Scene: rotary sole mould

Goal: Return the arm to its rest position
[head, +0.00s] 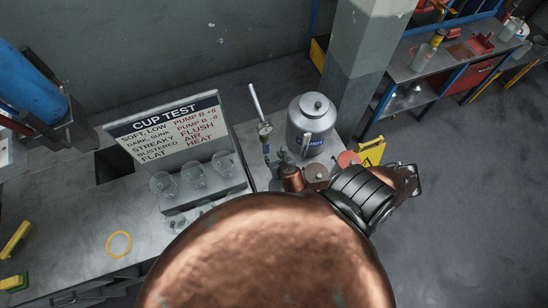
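My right arm fills the bottom centre of the head view as a large, close, copper-coloured rounded shape with a black ribbed joint at its upper right. My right gripper (410,181) shows only in part, as a dark end beyond that joint, above the grey floor. Its fingers are too foreshortened to tell open from shut, and I see no object clearly held. My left gripper is not in view. The arm hides the front right of the workbench (80,217).
The bench carries a "CUP TEST" sign board (170,129), several clear cups (195,174) in a rack, a yellow ring (119,244) and a silver lidded pot (311,125). A pillar (366,45) stands behind. A yellow floor sign (371,153) is near the gripper. Floor at right is clear.

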